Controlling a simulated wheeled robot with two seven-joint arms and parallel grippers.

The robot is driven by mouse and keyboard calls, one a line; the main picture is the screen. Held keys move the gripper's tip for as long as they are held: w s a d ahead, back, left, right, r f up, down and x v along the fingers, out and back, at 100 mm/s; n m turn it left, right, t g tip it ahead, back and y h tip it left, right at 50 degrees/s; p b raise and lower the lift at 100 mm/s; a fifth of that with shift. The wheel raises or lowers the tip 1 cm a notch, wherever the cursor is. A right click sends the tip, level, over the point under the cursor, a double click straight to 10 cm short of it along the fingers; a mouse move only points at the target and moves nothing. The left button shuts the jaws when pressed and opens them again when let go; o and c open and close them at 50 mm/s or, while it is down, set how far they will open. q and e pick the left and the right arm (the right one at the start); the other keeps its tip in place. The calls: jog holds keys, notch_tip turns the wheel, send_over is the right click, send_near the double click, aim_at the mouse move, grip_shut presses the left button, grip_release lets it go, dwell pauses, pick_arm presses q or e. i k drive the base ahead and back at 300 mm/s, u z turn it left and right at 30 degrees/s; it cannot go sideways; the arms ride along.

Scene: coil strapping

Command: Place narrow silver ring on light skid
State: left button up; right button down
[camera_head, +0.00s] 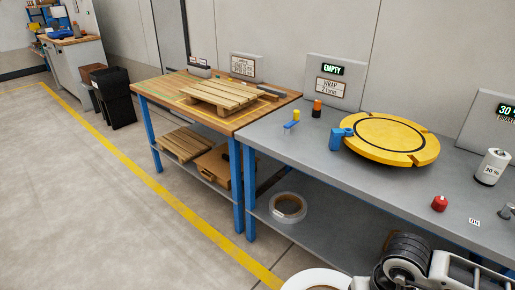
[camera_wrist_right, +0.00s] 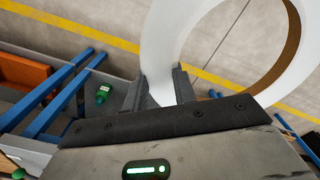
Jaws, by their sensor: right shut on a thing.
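A narrow pale silver-white ring (camera_head: 297,283) shows at the bottom edge of the head view, partly cut off. It also fills the top of the right wrist view (camera_wrist_right: 158,45), where its inner face is brown. My right gripper (camera_wrist_right: 158,92) is shut on the ring's band, with a finger on each side. In the head view, my right arm and wrist show at the bottom right, beside the ring. The light wooden skid (camera_head: 222,95) lies on the wood-topped table, well beyond the ring, with nothing on it. My left gripper is out of view.
The grey bench (camera_head: 290,140) carries a yellow turntable (camera_head: 390,138) with a blue block, a red knob (camera_head: 439,203) and a white cylinder (camera_head: 492,167). Another ring (camera_head: 288,208) lies on its lower shelf. A second pallet (camera_head: 183,144) is under the wooden table. Floor in front is clear.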

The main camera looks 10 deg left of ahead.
aim_at(215, 88)
jog(key=u, duration=0.9)
jog(key=i, duration=0.9)
jog(key=u, duration=0.85)
jog(key=i, duration=1.5)
jog(key=z, duration=0.6)
